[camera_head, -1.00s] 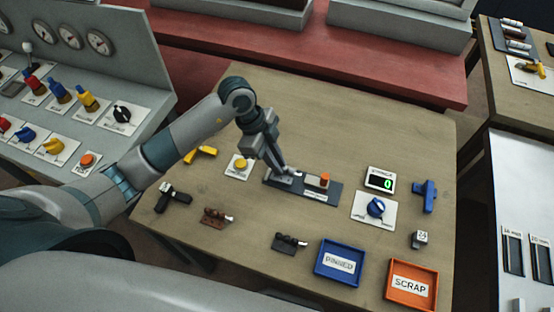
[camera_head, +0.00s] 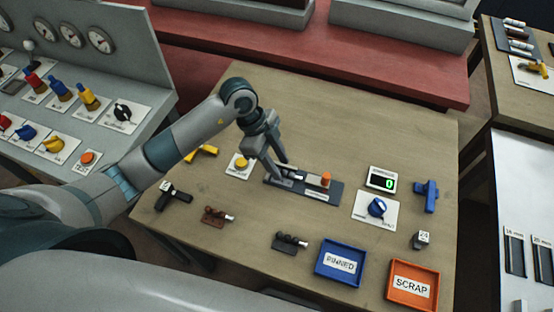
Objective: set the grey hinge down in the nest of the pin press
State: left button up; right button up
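The pin press (camera_head: 334,192) is a dark plate with an orange knob (camera_head: 326,178) at its right end, in the middle of the wooden table. A small grey piece, seemingly the grey hinge (camera_head: 285,181), lies at the plate's left end, low between my fingers. I cannot tell how squarely it sits in the nest, which the fingers partly hide. My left gripper (camera_head: 279,169) points down over this end, its fingers spread apart. Whether a finger still touches the hinge is unclear. My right gripper is not in view.
A yellow button (camera_head: 241,163) and a yellow part (camera_head: 203,152) are left of the press. Dark, brown and blue (camera_head: 427,196) parts lie around it. A blue PINNED tray (camera_head: 319,268) and an orange SCRAP tray (camera_head: 391,292) stand in front. The counter (camera_head: 382,179) reads 0.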

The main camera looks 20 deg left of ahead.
pick_arm(q)
jog(key=shift+v, duration=0.9)
jog(key=b+v, duration=0.3)
jog(key=v, duration=1.2)
jog(key=shift+r, duration=0.3)
